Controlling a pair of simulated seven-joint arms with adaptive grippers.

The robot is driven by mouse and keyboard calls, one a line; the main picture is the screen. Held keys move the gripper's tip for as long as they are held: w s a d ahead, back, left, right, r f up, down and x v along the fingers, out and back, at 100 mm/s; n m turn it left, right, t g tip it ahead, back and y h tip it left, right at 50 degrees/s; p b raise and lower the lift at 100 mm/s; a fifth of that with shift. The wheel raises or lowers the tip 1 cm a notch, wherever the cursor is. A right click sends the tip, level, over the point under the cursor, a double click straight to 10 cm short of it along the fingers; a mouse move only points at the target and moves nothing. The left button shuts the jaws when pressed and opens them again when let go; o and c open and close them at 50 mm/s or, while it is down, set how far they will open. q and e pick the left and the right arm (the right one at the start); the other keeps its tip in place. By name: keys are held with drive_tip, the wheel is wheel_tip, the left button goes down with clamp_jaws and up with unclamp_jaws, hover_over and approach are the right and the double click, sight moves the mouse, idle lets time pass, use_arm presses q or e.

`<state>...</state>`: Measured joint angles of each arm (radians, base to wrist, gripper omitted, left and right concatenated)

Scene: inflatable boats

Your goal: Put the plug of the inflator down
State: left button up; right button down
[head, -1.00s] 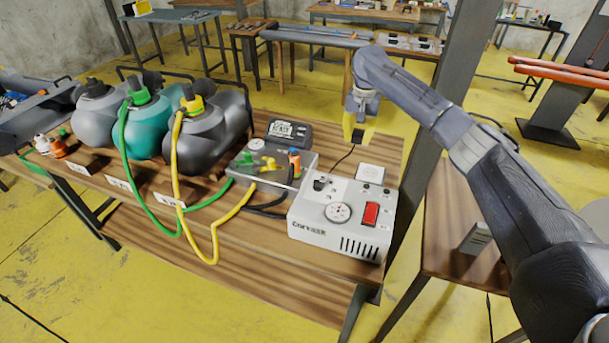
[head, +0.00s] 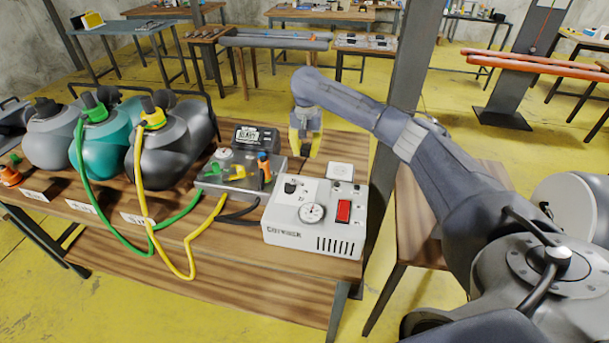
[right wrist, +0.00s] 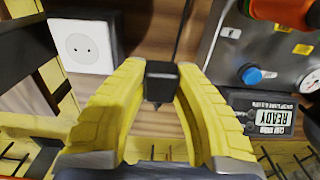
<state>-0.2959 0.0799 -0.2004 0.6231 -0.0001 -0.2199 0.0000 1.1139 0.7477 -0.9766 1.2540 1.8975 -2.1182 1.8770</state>
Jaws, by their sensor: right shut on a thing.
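The plug (right wrist: 162,82) is a small black block with a dark cord running up from it in the right wrist view. My right gripper (head: 305,150), with yellow fingers, is shut on it above the back part of the wooden workbench (head: 215,248). The plug's contact with the bench cannot be told. The inflator (head: 318,222) is a white box with a gauge and a red switch, in front of the gripper. A white socket (head: 340,171) lies right of the gripper; it also shows in the right wrist view (right wrist: 84,42). My left gripper is not in view.
A grey control box (head: 238,180) with coloured valves and a display reading READY (right wrist: 268,118) stand left of the gripper. Green and yellow hoses run from grey and teal tanks (head: 95,150). A metal post (head: 410,70) rises behind the bench. Bare wood shows below the plug.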

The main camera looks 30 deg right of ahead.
drive_tip(key=shift+f, duration=5.55)
drive_tip(key=shift+f, duration=0.65)
drive_tip(key=c, duration=1.1)
unclamp_jaws()
drive_tip(key=shift+c, duration=0.2)
drive_tip(key=shift+r, duration=0.1)
wheel_tip(320, 180, up, 13)
drive_tip(key=shift+r, duration=0.1)
